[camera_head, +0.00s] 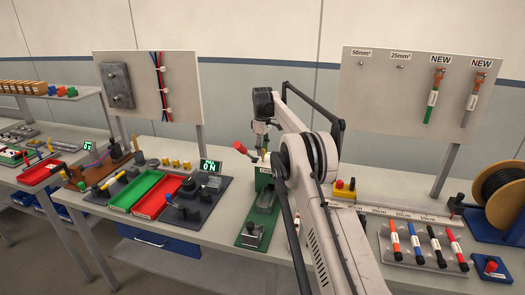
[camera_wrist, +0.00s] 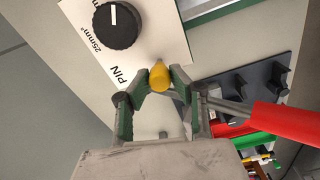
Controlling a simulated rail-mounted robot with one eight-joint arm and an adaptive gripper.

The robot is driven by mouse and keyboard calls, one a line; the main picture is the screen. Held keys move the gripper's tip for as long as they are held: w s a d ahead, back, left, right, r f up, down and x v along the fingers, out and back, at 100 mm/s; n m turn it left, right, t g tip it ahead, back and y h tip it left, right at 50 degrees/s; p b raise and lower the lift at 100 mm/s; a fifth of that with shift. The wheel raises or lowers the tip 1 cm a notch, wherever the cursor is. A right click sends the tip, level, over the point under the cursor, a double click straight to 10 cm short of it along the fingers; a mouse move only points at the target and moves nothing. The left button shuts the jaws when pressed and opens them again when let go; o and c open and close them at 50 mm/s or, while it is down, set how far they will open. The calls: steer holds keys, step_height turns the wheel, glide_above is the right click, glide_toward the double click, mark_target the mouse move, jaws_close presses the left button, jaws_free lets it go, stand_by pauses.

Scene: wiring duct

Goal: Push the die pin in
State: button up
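The die pin (camera_wrist: 160,76) is a yellow, rounded peg beside the printed word PIN on a white panel (camera_wrist: 128,48) in the wrist view. My gripper (camera_wrist: 160,80) has its two green-and-grey fingers closed in on either side of the pin, with no clear gap between the fingertips and it. In the head view my gripper (camera_head: 261,140) is at the top of the green crimping machine (camera_head: 264,180). The pin's inner end is hidden, so its depth cannot be told.
A black dial (camera_wrist: 117,26) marked 25mm² is beside the pin. A red-handled lever (camera_wrist: 285,118) lies close to the right finger.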

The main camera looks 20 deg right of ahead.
jaws_close()
steer(key=shift+f, duration=0.1)
step_height(320, 180, down, 2)
steer(key=shift+f+b, duration=0.1)
steer(key=shift+b, duration=0.6)
steer(key=o, duration=0.6)
jaws_free()
